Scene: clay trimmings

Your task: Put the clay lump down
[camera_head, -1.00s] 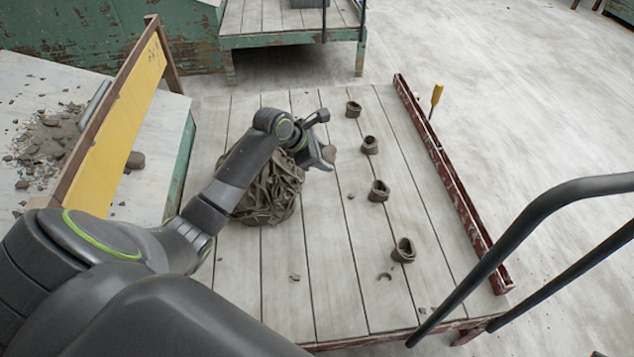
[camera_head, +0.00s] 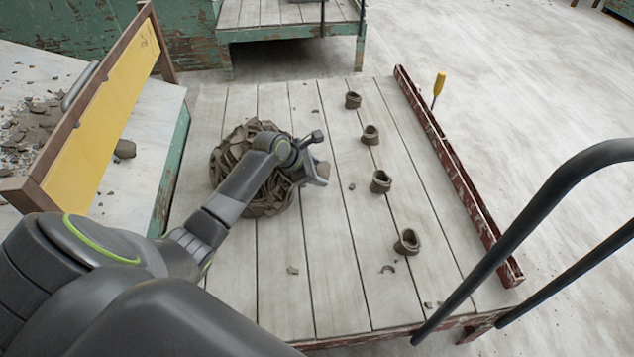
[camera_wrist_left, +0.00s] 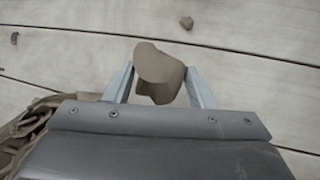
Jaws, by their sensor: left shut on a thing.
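The clay lump (camera_wrist_left: 158,72) is brown and rough-sided. In the left wrist view it sits between the two pale fingers of my left gripper (camera_wrist_left: 160,85), which is shut on it. In the head view the lump (camera_head: 322,170) shows at the tip of my left gripper (camera_head: 318,175), over the plank-topped platform (camera_head: 330,260), just right of a heap of clay trimmings (camera_head: 232,165). My arm hides part of the heap. I cannot tell how high the lump is above the planks. My right gripper is in neither view.
Several small clay rings (camera_head: 381,181) stand in a row to the right of the lump. A dark red rail (camera_head: 460,180) edges the platform's right side. A yellow board (camera_head: 105,115) in a wooden frame stands at the left. Black handrails (camera_head: 530,220) cross the lower right. Bare planks lie in front.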

